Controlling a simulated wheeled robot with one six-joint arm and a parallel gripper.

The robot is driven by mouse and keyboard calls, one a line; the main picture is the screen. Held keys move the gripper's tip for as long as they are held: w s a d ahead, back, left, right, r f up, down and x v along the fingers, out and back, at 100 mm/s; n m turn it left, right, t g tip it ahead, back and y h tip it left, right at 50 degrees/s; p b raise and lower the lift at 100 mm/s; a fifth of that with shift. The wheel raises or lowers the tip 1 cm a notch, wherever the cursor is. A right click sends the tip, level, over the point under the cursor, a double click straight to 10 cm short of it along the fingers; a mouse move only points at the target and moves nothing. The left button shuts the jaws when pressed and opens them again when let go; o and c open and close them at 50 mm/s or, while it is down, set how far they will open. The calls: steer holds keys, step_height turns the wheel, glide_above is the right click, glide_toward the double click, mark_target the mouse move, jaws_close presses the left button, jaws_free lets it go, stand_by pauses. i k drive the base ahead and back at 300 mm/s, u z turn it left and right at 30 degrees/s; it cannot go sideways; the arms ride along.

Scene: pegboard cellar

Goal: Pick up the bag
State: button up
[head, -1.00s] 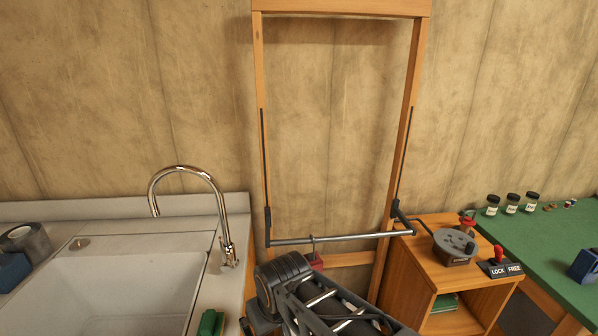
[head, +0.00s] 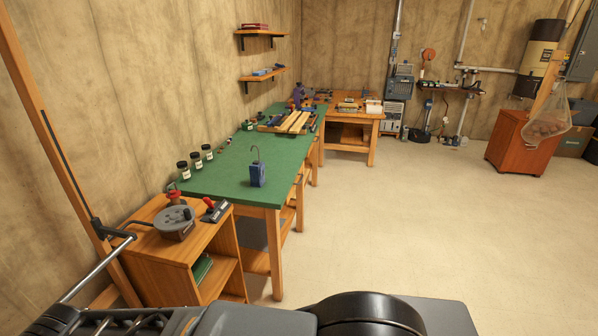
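A see-through bag (head: 546,112) hangs at the far right, across the room. Its lower part bulges with brownish contents that I cannot make out. It hangs by a slanted wooden post, in front of or beside a reddish-brown cabinet (head: 516,140); what holds its top is unclear. Parts of my own arm fill the bottom edge of the view. My gripper is not in view, so its fingers and anything in them are hidden. The bag is well away from my arm.
A green-topped workbench (head: 225,175) runs along the left wall, with a blue block with a hook (head: 257,170) on it. A small wooden cabinet (head: 165,262) with a crank wheel stands near left. The pale floor (head: 410,220) between bench and bag is clear.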

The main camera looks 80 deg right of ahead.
mark_target(257, 169)
steer(key=u, duration=2.5)
steer(key=k, duration=1.5)
